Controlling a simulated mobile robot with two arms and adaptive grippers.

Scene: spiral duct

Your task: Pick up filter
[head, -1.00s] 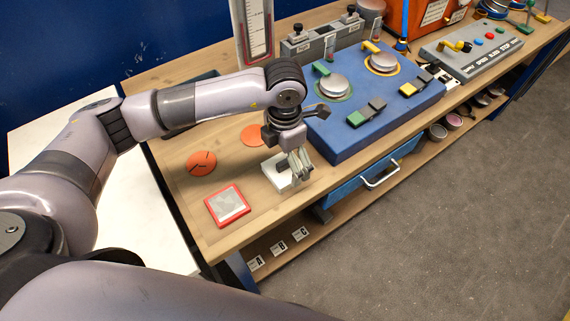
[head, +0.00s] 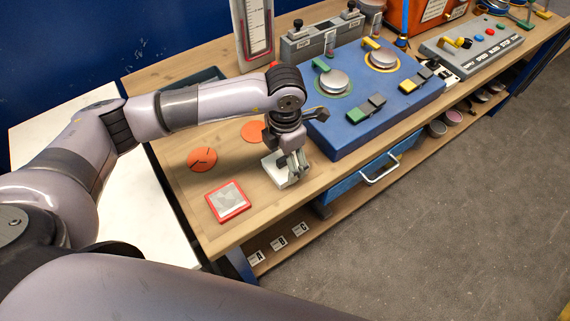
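A flat square with a red frame and a grey face (head: 228,201), which looks like the filter, lies on the wooden bench near its front left corner. My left gripper (head: 292,178) points down at the bench's front edge, to the right of the red-framed square and apart from it. Its fingers are at the right side of a small white block (head: 272,168) and partly hide it. I cannot tell whether they touch or grip the block. My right gripper is not in view.
Two orange discs (head: 202,159) lie flat behind the red-framed square. A blue panel with knobs and switches (head: 345,142) stands right of my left gripper. A blue drawer (head: 350,185) and a lower shelf are under the bench. The wood around the red-framed square is clear.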

